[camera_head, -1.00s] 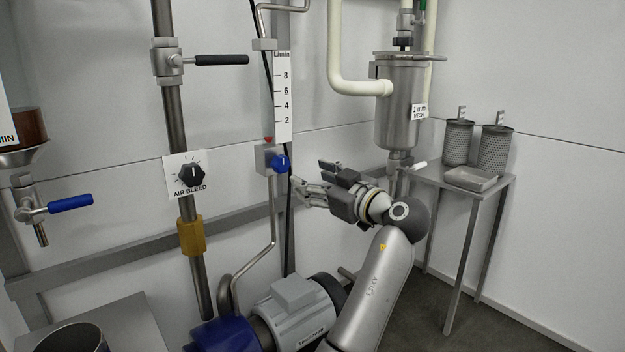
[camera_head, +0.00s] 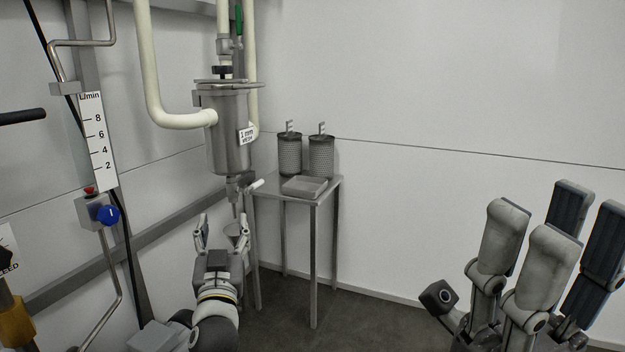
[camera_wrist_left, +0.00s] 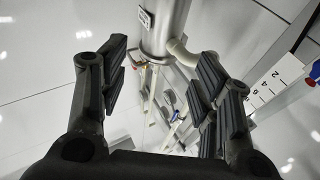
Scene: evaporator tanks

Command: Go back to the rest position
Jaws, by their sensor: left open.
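My left gripper (camera_head: 223,222) is in the lower left middle of the head view. Its fingers point up and are apart, with nothing held between them. It appears just below the strainer vessel's lower outlet. In the left wrist view my left gripper (camera_wrist_left: 165,80) is open and empty, and the steel vessel (camera_wrist_left: 165,25) shows beyond the fingertips. My right gripper (camera_head: 555,235) stands large at the lower right of the head view, fingers up. Nothing shows held in it. How far its jaws are parted is unclear.
A steel strainer vessel (camera_head: 229,130) with white pipes hangs left of a small table (camera_head: 325,192). Two mesh baskets (camera_head: 320,157) and a shallow tray (camera_head: 304,186) stand on the table. A flow gauge (camera_head: 99,140) and blue knob (camera_head: 108,215) are at left. The right wall is bare.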

